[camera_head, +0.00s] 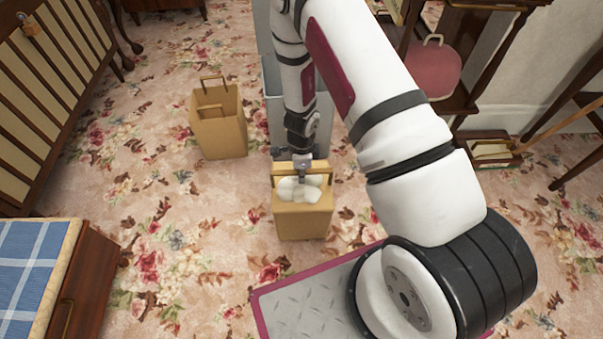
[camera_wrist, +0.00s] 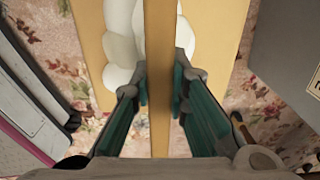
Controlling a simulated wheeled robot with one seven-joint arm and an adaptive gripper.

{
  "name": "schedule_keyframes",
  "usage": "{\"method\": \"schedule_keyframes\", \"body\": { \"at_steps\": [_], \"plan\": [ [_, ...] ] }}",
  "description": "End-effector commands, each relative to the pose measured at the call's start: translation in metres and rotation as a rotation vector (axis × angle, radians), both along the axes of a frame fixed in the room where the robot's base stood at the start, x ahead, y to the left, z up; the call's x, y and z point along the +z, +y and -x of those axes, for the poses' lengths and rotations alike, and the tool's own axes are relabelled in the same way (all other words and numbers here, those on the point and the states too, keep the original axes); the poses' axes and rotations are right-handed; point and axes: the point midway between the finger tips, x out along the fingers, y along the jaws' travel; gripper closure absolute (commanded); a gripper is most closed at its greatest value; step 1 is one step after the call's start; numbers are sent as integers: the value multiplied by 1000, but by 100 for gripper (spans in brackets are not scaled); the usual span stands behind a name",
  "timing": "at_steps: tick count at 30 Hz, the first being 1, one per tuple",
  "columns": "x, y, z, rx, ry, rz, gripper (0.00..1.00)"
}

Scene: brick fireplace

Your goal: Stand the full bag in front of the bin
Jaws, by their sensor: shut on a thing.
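The full bag (camera_head: 302,221) is a tan paper bag with white rounded contents at its open top. It is upright, between my base and the grey bin (camera_head: 272,100), which is partly hidden behind my arm. My gripper (camera_head: 302,174) is over the bag's top, shut on its handle. In the wrist view the handle (camera_wrist: 160,130) runs between the two fingertips (camera_wrist: 160,88), with the white contents (camera_wrist: 122,50) beside it. A grey labelled surface, apparently the bin (camera_wrist: 285,60), is at the right there. I cannot tell whether the bag's bottom touches the floor.
An empty-looking tan bag (camera_head: 219,130) stands on the floral carpet to the left. Wooden furniture (camera_head: 470,60) stands at right. Carpet left of the full bag is clear.

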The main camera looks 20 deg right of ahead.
Motion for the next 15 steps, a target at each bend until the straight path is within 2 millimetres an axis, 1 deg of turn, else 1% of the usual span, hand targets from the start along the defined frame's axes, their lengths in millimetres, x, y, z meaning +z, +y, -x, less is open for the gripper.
{"method": "schedule_keyframes", "body": {
  "at_steps": [1,2,3,4,5,15],
  "plan": [
    [-2,0,0,0,0,0,100],
    [-3,0,0,0,0,0,83],
    [-2,0,0,0,0,0,74],
    [-2,0,0,0,0,0,67],
    [-2,0,0,0,0,0,65],
    [0,0,0,0,0,0,65]
  ]
}}
